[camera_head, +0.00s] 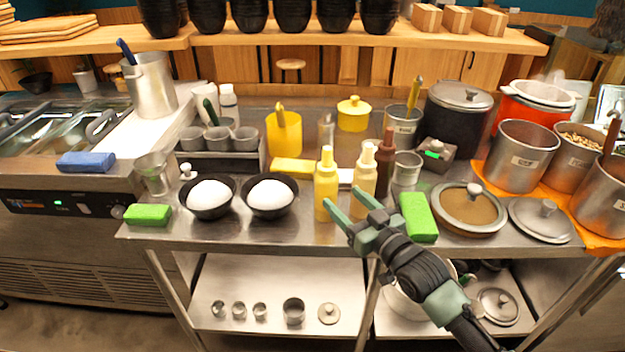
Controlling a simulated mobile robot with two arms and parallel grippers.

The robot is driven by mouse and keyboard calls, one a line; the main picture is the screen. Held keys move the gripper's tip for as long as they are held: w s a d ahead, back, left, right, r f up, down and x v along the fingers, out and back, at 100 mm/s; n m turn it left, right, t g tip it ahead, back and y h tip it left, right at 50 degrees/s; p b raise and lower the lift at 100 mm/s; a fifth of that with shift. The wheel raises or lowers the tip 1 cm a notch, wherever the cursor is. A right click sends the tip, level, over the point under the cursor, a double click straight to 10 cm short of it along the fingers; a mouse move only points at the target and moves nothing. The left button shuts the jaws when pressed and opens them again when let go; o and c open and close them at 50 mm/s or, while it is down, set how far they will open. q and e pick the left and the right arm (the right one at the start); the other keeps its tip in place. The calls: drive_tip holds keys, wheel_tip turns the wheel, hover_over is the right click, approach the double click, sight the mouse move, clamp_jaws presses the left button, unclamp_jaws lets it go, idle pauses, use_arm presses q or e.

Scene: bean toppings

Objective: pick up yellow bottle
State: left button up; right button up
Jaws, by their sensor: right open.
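A yellow bottle (326,184) stands upright on the metal counter near its front edge, left of a paler cream-yellow bottle (364,172). A dark brown bottle (386,162) stands just right of the pale one. My right gripper (341,208) comes in from the lower right. It is open and empty, with its fingertips in front of the yellow and pale bottles. One fingertip overlaps the lower part of the yellow bottle in the picture; I cannot tell whether it touches. My left gripper is not in view.
Two black bowls with white contents (270,194) stand to the left. A green sponge (418,217) lies right of my gripper, and a lidded pan (468,208) is beyond it. A yellow block (294,168) lies behind the bottles. Steel pots (521,152) crowd the right end.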

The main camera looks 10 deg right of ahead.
sight(333, 187)
drive_tip(key=shift+x, duration=1)
drive_tip(key=w, duration=0.1)
drive_tip(key=w+a+r+p, duration=0.1)
drive_tip(key=w, duration=0.1)
drive_tip(key=shift+w+a, duration=0.15)
drive_tip(key=shift+a, duration=0.05)
drive_tip(key=x, duration=0.2)
drive_tip(key=shift+w+a+f, duration=0.1)
drive_tip(key=shift+w+f, duration=0.05)
drive_tip(key=shift+w, duration=0.15)
drive_tip(key=shift+s, duration=0.1)
drive_tip(key=c, duration=0.7)
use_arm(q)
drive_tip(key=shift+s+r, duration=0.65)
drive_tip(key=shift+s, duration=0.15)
